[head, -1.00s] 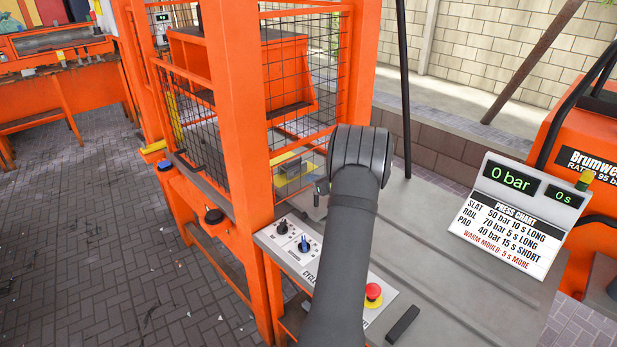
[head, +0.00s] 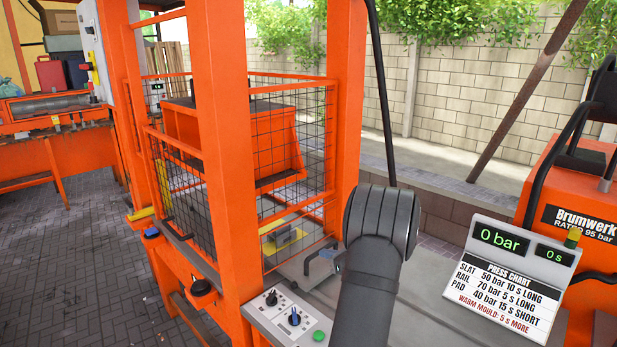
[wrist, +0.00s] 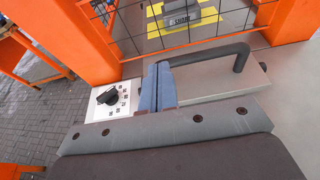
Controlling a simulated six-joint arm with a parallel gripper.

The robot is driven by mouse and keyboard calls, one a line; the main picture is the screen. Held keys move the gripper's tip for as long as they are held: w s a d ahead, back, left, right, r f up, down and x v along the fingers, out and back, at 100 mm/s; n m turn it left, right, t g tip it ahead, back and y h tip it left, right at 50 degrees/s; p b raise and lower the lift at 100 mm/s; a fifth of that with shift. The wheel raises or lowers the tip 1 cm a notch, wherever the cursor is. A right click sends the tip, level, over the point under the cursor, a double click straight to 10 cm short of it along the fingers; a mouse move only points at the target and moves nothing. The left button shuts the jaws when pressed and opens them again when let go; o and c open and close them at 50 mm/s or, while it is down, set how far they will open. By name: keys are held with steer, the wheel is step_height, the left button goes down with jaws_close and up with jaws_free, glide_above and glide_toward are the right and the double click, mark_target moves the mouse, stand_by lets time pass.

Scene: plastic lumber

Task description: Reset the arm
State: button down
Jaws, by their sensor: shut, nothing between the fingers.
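My gripper (wrist: 158,88) shows in the wrist view with its two blue-grey fingers pressed together, nothing between them. It is over the bench, just right of a white control panel (wrist: 125,88) with a black knob (wrist: 107,95). A dark bar handle (wrist: 215,56) on a grey plate lies just beyond the fingers; whether they touch cannot be told. In the head view my dark arm rises at the centre right and hides part of the bench.
An orange press frame (head: 222,150) with a wire-mesh guard (head: 285,140) stands left of my arm. A display (head: 507,270) reading 0 bar and 0 s, with a press chart, stands at right before an orange power unit (head: 580,200). Paved floor (head: 70,240) is open at left.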

mark_target(291, 242)
steer(key=x, duration=1.3)
steer(key=shift+r, duration=0.3)
steer(key=shift+w+a+r, duration=0.1)
steer(key=shift+w+a, duration=0.35)
steer(key=shift+a, duration=0.05)
steer(key=c, duration=2.1)
jaws_free()
